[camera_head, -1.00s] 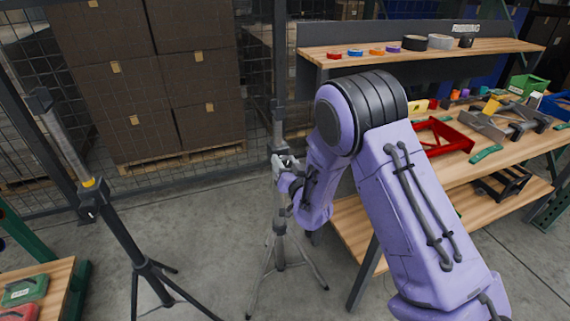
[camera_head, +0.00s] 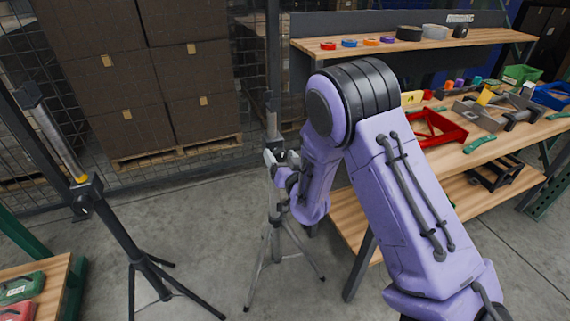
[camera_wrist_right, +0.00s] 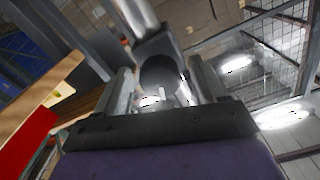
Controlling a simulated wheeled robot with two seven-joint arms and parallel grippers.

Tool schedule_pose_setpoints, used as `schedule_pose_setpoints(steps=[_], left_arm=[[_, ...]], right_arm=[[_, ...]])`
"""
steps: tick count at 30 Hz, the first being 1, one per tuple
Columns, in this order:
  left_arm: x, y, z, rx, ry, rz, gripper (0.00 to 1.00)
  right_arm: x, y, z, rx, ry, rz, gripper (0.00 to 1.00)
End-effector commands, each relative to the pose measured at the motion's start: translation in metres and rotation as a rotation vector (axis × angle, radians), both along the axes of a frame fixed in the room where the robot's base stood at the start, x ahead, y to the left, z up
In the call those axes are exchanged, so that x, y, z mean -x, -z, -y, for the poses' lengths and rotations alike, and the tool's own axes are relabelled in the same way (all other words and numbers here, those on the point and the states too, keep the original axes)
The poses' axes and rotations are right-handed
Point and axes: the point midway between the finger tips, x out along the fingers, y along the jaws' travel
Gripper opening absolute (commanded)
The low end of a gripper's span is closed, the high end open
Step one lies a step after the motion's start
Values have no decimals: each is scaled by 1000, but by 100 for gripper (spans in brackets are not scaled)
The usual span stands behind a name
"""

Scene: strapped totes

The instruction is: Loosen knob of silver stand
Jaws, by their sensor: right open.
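The silver stand (camera_head: 276,238) is a tripod with splayed light metal legs and an upright pole, left of the workbench in the head view. My right gripper (camera_head: 279,158) is at its pole, around the height of the collar, and hides part of it. In the right wrist view, the right gripper (camera_wrist_right: 163,88) is open. Its two grey fingers stand on either side of a dark round knob (camera_wrist_right: 160,74). The knob sits between them, and I cannot tell whether either finger touches it. The left gripper is not in view.
A dark stand (camera_head: 122,232) with a yellow ring is at the left. The wooden workbench (camera_head: 352,225) with tools and a red frame (camera_head: 437,130) is close on the right. Grey floor is open between the stands.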

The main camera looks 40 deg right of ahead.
Motion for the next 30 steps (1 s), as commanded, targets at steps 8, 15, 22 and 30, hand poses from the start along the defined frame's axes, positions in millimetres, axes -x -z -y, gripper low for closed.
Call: schedule_pose_setpoints(steps=[8, 15, 22, 30], left_arm=[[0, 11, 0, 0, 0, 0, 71], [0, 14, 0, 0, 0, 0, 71], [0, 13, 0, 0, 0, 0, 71], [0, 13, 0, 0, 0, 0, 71]], right_arm=[[63, 2, -15, 2, -1, -3, 71], [91, 1, -22, 1, -1, -2, 71], [93, 0, -22, 1, 0, -1, 71], [92, 0, -22, 0, 0, -2, 71]])
